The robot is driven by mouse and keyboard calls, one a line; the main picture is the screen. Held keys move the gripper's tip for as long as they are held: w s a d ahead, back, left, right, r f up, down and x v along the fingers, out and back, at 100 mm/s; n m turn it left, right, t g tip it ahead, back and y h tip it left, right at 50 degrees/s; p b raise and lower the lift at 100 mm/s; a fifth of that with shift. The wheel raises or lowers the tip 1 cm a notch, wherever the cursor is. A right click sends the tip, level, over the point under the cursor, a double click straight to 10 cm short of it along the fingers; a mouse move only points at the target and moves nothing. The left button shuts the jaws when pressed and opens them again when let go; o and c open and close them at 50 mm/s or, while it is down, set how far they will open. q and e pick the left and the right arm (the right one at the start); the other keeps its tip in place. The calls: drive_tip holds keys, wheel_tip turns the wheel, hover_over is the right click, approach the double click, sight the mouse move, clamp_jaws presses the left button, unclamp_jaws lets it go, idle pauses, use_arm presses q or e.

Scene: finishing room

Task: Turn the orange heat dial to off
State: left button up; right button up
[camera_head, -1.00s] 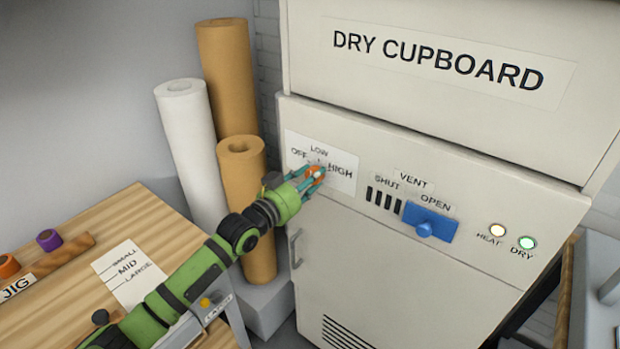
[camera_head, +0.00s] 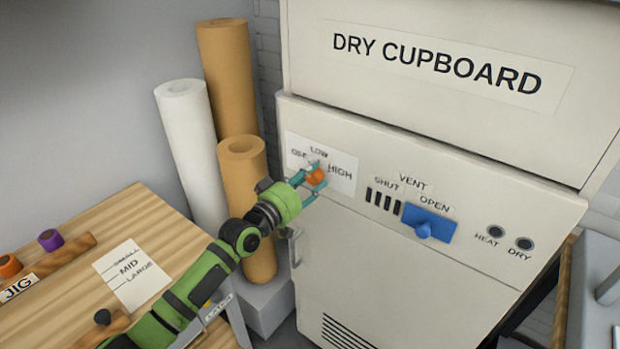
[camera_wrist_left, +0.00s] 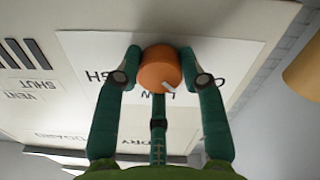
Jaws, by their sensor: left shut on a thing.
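The orange heat dial (camera_head: 316,176) is on the white label plate at the upper left of the dry cupboard's panel, with OFF, LOW and HIGH printed around it. My left gripper (camera_head: 312,180) is shut on the dial. In the left wrist view, the fingers of the gripper (camera_wrist_left: 160,68) stand on both sides of the dial (camera_wrist_left: 157,72). That view shows the label upside down. The dial's white mark points down and right there, to the side where OFF is partly hidden by a finger. My right gripper is out of view.
The dry cupboard (camera_head: 400,290) has a blue vent slider (camera_head: 428,222) near OPEN. The HEAT lamp (camera_head: 495,232) and DRY lamp (camera_head: 524,244) are dark. Tall rolls (camera_head: 190,130) stand left of the cupboard. A wooden table (camera_head: 165,215) is at the lower left.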

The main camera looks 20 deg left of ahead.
use_arm(q)
drive_tip(key=shift+d+f+n, duration=0.1)
drive_tip(key=shift+f+n, duration=0.15)
drive_tip(key=shift+n, duration=1.15)
drive_tip(key=o, duration=1.1)
drive_tip(key=shift+o, duration=0.2)
drive_tip(key=shift+r, duration=0.15)
drive_tip(key=shift+s, duration=0.2)
drive_tip(key=v, duration=1.1)
drive_tip(key=shift+s, duration=0.3)
